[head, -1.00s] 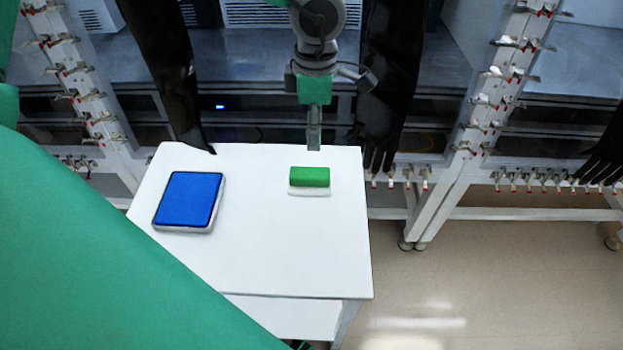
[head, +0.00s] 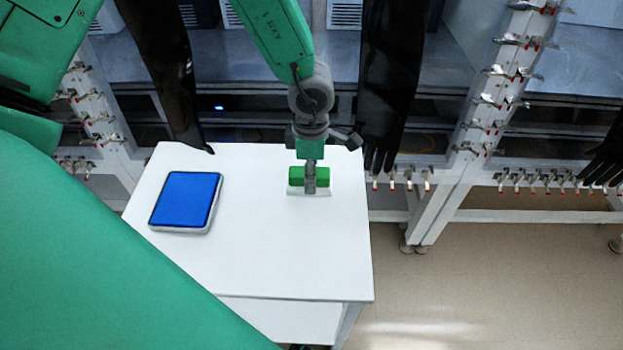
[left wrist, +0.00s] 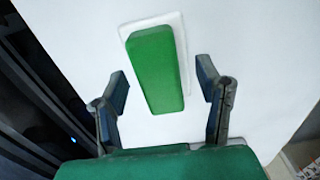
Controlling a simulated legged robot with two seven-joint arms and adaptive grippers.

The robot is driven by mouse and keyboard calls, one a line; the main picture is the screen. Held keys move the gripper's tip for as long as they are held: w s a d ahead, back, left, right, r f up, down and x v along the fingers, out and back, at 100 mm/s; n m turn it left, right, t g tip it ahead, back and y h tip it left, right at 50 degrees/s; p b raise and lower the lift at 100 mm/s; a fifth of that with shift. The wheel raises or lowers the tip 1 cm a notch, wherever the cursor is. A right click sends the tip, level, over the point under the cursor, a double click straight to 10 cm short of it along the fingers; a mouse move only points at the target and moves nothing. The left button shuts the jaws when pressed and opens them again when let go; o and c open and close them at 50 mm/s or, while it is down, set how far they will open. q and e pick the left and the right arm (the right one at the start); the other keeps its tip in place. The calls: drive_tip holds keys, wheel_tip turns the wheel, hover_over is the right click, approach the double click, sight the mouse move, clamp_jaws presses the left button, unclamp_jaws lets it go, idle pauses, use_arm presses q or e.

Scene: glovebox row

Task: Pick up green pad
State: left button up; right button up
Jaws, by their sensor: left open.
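The green pad (head: 323,182) lies on a thin white base (head: 323,193) on the white table (head: 270,250). In the left wrist view the green pad (left wrist: 156,72) stretches away from the gripper, with its near end between the fingers. My left gripper (head: 310,188) is over the pad and hides its middle in the head view. In the left wrist view my left gripper (left wrist: 163,82) is open, one finger on each side of the pad, with gaps on both sides. How high it is above the pad is hard to tell. My right gripper is not in view.
A blue pad (head: 186,199) on a pale base lies at the table's left. Black gloves hang from the glovebox row behind, one (head: 388,90) near the table's back right corner. The table's front and right parts are clear.

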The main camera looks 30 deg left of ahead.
use_arm(q)
drive_tip(key=shift+f, duration=0.45)
drive_tip(key=shift+a, duration=0.2)
drive_tip(key=shift+c, duration=0.8)
drive_tip(key=shift+a, duration=0.1)
drive_tip(key=c, duration=1.1)
drive_tip(key=shift+o, duration=0.2)
drive_tip(key=shift+r, duration=0.1)
